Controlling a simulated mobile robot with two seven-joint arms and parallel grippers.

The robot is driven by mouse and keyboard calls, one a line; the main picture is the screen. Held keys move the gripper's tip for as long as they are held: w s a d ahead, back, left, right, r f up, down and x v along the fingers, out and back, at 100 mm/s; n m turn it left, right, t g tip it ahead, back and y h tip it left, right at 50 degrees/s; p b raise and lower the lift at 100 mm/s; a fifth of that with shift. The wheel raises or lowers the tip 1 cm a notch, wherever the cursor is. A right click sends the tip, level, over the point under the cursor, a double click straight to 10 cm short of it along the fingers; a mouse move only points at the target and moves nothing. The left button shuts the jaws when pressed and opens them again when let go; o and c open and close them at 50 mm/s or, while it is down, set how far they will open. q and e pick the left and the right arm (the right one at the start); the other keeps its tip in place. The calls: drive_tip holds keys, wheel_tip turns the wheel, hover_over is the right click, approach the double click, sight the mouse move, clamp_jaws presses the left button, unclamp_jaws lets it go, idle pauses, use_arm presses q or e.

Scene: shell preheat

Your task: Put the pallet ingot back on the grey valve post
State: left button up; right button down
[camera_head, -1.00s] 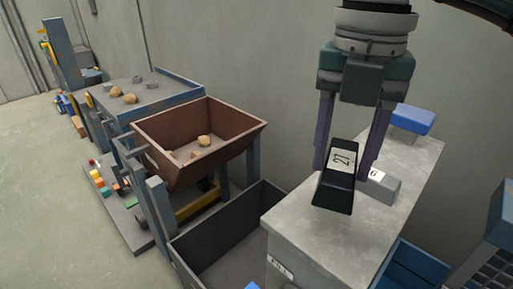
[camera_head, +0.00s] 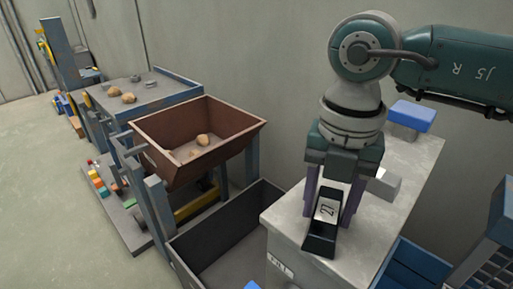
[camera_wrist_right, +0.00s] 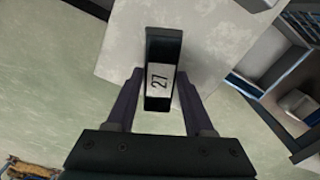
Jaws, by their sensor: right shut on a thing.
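A dark ingot (camera_head: 321,236) with a white label reading 27 is held in my right gripper (camera_head: 332,205), which is shut on it. The ingot also shows in the right wrist view (camera_wrist_right: 163,50), between the two purple fingers (camera_wrist_right: 162,98). It is over the near part of the pale grey block top (camera_head: 290,212); I cannot tell whether it touches. A lighter grey ingot (camera_head: 386,184) lies on the same top, just right of the gripper. My left gripper is not in view. I cannot tell which thing is the valve post.
A blue block (camera_head: 411,115) sits at the far end of the grey top. Blue crates (camera_head: 415,268) stand at the lower right.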

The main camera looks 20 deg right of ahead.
drive_tip(key=shift+c, duration=1.4)
unclamp_jaws()
